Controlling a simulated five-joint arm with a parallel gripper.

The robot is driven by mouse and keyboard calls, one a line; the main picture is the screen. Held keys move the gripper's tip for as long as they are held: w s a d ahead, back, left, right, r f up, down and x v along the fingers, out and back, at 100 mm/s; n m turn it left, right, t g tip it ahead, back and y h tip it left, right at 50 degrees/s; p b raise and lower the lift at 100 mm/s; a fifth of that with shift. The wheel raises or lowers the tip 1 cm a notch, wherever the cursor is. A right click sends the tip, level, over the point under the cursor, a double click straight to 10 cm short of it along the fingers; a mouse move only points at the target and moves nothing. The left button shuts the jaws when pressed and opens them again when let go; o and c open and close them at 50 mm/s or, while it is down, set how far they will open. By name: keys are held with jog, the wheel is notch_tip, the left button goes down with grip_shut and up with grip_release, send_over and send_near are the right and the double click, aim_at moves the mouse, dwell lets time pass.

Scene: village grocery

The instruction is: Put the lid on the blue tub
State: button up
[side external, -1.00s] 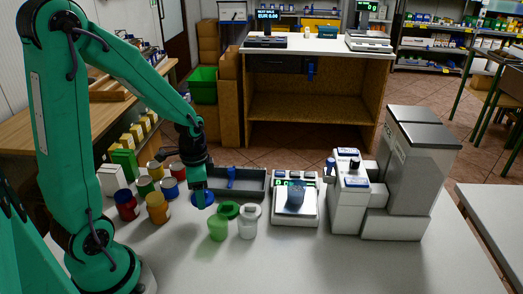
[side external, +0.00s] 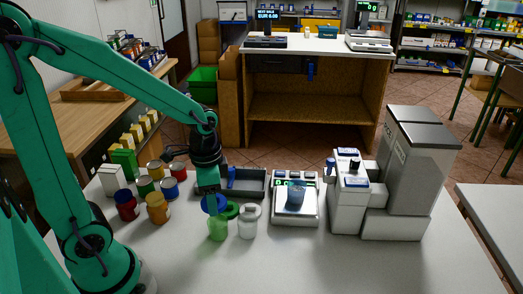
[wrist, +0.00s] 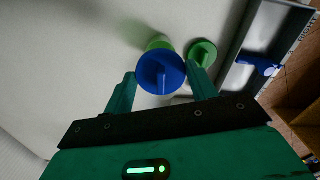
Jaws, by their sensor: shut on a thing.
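The blue lid (side external: 215,205) is a round disc with an upright grip. My gripper (side external: 209,192) is shut on it; in the wrist view the blue lid (wrist: 160,74) sits between the two fingers. It appears just above or behind the green tub, partly covering it; the gap cannot be judged. The blue tub (side external: 295,196) stands upright on the white scale (side external: 296,221), well to the right of my gripper. Its top appears uncovered.
A green tub (side external: 217,231) and a whitish tub (side external: 248,225) stand near my gripper. A green lid (side external: 231,211) lies behind them. A grey tray (side external: 253,190) with a blue item is at the back. Several cans stand left. The front table is clear.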

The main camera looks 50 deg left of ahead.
dwell(0.4)
jog(key=shift+w+d+r, duration=0.1)
jog(key=shift+w+r, duration=0.1)
jog(key=shift+w, duration=0.5)
jog(key=w+d+r, duration=0.2)
jog(key=w+d, duration=0.1)
jog(key=w, duration=0.7)
jog(key=w+d+r, duration=0.2)
jog(key=w+d, duration=0.1)
jog(key=w, duration=0.7)
jog(key=shift+w+d+r, duration=0.15)
jog(key=shift+w+d, duration=0.1)
jog(key=shift+f, duration=0.2)
jog(key=shift+f, duration=2.5)
jog(key=shift+f, duration=0.4)
